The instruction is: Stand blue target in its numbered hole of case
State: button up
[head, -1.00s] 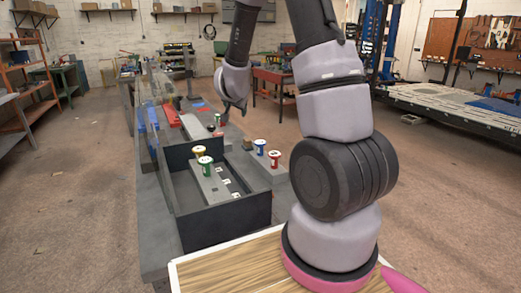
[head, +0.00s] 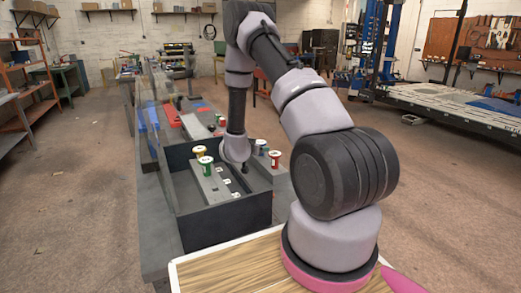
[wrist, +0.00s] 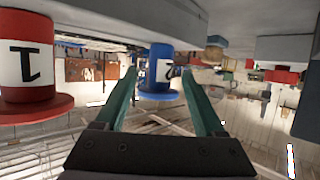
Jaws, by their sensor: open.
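The blue target (head: 261,144), a blue spool with a white label, stands on the grey bench surface right of the case (head: 235,212). The case is a dark open box with a grey holed strip (head: 214,186) and white number labels inside. In the head view my gripper (head: 246,168) is low at the case's right side, mostly hidden by my wrist. In the wrist view my open green fingers (wrist: 158,74) appear on either side of the blue target (wrist: 158,62); I cannot tell whether they touch it. The labels are too small to read.
A red target (head: 275,159) stands close to the blue one; the wrist view shows it large, marked 1 (wrist: 27,62). A green target (head: 206,166) and a yellow target (head: 199,151) stand in the strip. Red and blue parts lie farther along the bench.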

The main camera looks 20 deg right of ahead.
jog(key=x, duration=0.5)
jog(key=shift+w+d+f, duration=0.1)
jog(key=shift+w+d, duration=0.05)
jog(key=shift+d, duration=0.05)
grip_shut()
